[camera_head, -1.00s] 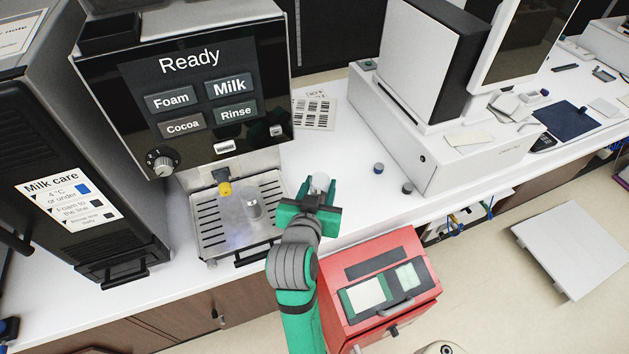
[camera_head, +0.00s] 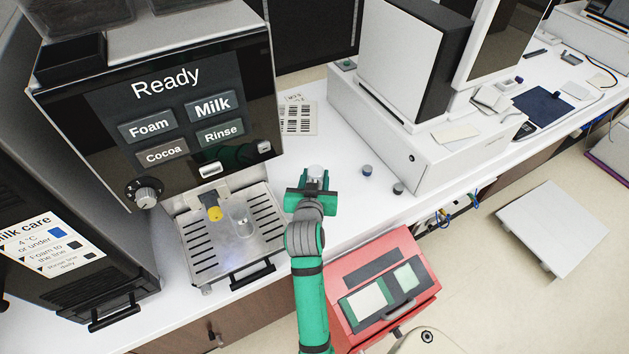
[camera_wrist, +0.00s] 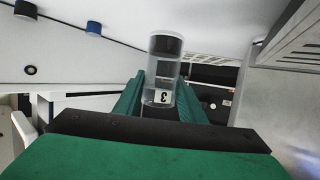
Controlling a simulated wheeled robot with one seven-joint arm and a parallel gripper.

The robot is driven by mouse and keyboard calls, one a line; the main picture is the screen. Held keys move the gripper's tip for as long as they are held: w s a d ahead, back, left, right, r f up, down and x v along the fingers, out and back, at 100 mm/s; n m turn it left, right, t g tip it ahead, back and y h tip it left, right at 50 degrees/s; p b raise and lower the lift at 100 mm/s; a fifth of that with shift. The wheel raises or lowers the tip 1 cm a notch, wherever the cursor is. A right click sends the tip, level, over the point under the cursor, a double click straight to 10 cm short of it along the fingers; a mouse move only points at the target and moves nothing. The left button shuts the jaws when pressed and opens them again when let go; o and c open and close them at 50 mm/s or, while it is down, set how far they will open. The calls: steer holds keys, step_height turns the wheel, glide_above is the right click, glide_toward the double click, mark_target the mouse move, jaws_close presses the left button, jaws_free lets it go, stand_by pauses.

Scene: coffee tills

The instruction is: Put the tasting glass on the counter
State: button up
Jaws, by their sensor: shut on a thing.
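My gripper (camera_head: 313,183) is shut on a small clear glass (camera_head: 316,171) above the white counter (camera_head: 345,215), just right of the coffee machine. In the wrist view the glass (camera_wrist: 163,70) stands out between my green fingers (camera_wrist: 160,98), with a dark band at one end and an upside-down label "3". I cannot tell whether it touches the counter. A second clear glass (camera_head: 242,222) stands on the machine's drip tray (camera_head: 265,247), near the yellow-tipped spout.
The coffee machine (camera_head: 165,110) stands left of my gripper. A barcode sheet (camera_head: 299,118) lies behind. A red box (camera_head: 380,280) is in front, below counter level.

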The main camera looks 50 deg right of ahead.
steer(key=shift+w+d+f, duration=0.1)
steer(key=shift+d+f, duration=0.1)
steer(key=shift+f, duration=0.1)
steer(key=shift+w+d+f, duration=0.1)
steer(key=shift+w+f, duration=0.1)
steer(key=shift+f, duration=1.5)
steer(key=shift+f, duration=0.1)
steer(key=o, duration=1)
steer(key=shift+o, duration=0.2)
steer(key=v, duration=1.2)
steer(key=shift+s, duration=0.1)
